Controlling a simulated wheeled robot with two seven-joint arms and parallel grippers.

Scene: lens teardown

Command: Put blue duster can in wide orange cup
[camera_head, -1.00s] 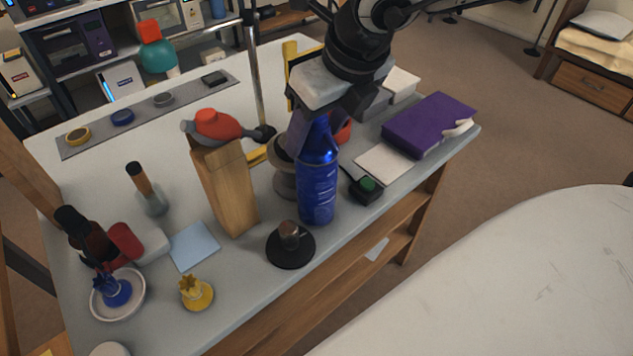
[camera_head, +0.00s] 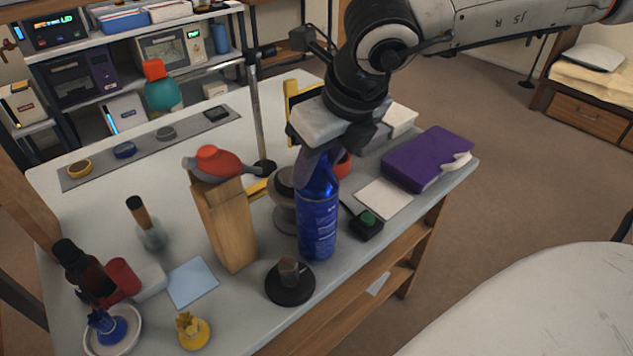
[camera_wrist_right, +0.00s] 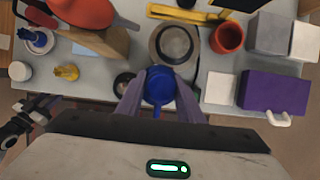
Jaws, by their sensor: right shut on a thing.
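The blue duster can (camera_head: 318,225) is upright in my right gripper (camera_head: 318,165), whose fingers are shut around its upper part. In the right wrist view the can's top (camera_wrist_right: 159,88) sits between the two fingers (camera_wrist_right: 160,95). Whether its base touches the table cannot be told. The wide orange cup (camera_wrist_right: 228,37) stands on the table, open side up, up and right of the can in the right wrist view. In the head view the cup (camera_head: 344,165) shows only partly behind the can and gripper. My left gripper is not in view.
A grey round stand (camera_head: 284,205) is close behind the can. A wooden block (camera_head: 226,225) with a red-orange bird-like object (camera_head: 213,160) stands left. A black disc (camera_head: 290,291) is in front, a black box with a green button (camera_head: 367,226) right, and a purple case (camera_head: 425,160) farther right.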

